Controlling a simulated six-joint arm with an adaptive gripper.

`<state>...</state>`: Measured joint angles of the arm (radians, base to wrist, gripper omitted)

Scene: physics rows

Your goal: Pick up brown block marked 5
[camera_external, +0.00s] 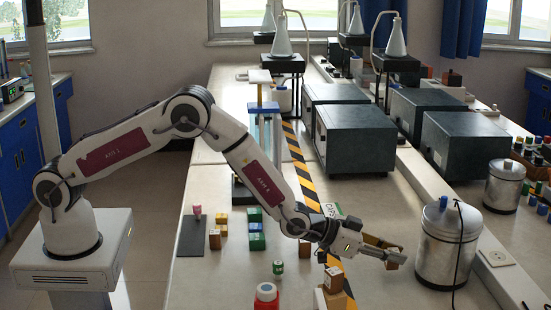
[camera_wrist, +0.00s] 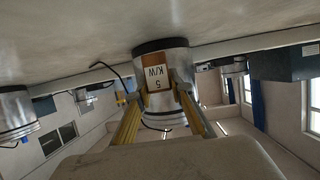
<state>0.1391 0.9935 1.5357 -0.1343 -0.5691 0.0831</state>
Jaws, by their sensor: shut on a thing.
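The brown block marked 5 (camera_wrist: 157,75) is between the fingers of my gripper (camera_wrist: 158,88) in the wrist view, with its white label reading "5 K/W" facing the camera. My gripper is shut on it. In the external view my gripper (camera_external: 392,257) is stretched out low over the bench, just left of a metal canister. The block is hard to make out there among the fingers. I cannot tell whether it still touches the bench.
The metal canister (camera_external: 447,250) stands close to the right of my gripper. Brown blocks (camera_external: 335,281) stand beneath my forearm. Dark boxes (camera_external: 352,140) are behind.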

